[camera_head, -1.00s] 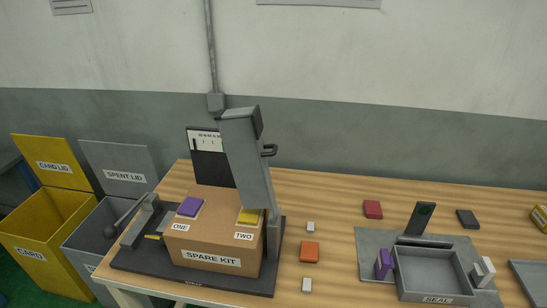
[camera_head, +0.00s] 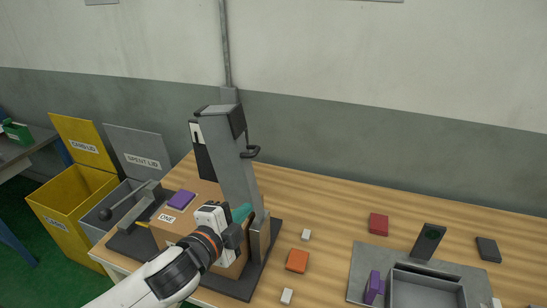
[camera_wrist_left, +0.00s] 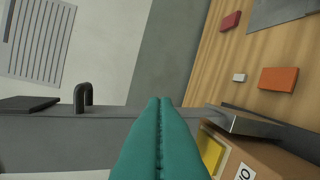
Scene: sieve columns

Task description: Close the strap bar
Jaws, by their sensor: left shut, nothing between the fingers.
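The strap bar (camera_head: 228,150) is a wide grey bar standing raised and tilted, with a black handle (camera_head: 250,152) on its right side. It rises at the right end of the cardboard spare kit box (camera_head: 172,232). My left gripper (camera_head: 245,212) has its teal fingers shut and empty, in front of the bar's lower part. In the left wrist view the bar (camera_wrist_left: 60,130) runs across behind the fingers (camera_wrist_left: 158,105), with its handle (camera_wrist_left: 83,97) to the left; I cannot tell whether they touch. My arm hides most of the box front. The right gripper is not in view.
A purple block (camera_head: 181,200) lies on the box; a yellow one (camera_wrist_left: 210,150) shows in the left wrist view. A lever (camera_head: 125,200) stands left of the box. Orange (camera_head: 297,261) and red (camera_head: 378,224) blocks and a grey tray (camera_head: 425,290) lie to the right on the table.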

